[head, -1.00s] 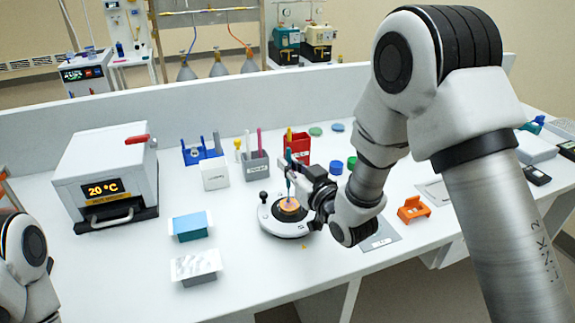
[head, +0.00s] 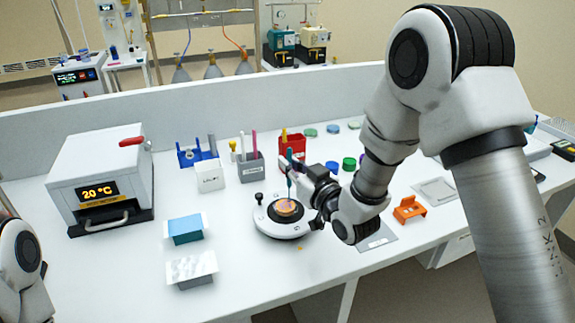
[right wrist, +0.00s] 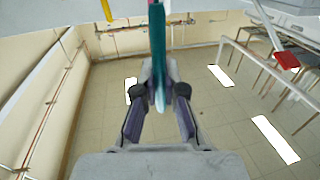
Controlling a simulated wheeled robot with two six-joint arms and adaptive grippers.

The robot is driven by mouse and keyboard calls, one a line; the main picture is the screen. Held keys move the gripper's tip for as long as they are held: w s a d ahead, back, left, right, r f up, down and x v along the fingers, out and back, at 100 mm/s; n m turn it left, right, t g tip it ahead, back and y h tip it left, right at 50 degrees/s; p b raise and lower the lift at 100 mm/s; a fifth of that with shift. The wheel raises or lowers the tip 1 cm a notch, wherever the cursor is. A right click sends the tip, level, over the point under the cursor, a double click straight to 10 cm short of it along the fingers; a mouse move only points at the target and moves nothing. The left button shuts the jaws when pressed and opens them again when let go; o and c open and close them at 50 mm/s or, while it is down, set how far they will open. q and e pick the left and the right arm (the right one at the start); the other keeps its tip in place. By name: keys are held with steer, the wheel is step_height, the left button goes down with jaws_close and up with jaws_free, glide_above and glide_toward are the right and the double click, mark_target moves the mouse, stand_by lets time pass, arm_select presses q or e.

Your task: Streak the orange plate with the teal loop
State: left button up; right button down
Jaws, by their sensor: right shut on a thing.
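The orange plate (head: 286,208) lies on a round white turntable with a dark centre (head: 269,228) on the bench. My right gripper (head: 292,178) is shut on the teal loop (head: 289,158). The loop stands near upright, its lower end at the plate; whether it touches the surface is too small to tell. In the right wrist view the teal handle (right wrist: 157,40) sits between the fingertips of the gripper (right wrist: 158,92). Of my left arm only a link shows at the left edge; its gripper is out of view.
A grey holder (head: 252,168) and a red holder (head: 291,147) stand behind the turntable. A white box with a 20 °C display (head: 105,180) is at left.

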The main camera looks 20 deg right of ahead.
mark_target(291, 148)
steer(key=shift+d, duration=0.1)
steer(key=shift+r+p, duration=2.05)
steer(key=shift+r, duration=1)
steer(key=shift+f, duration=0.1)
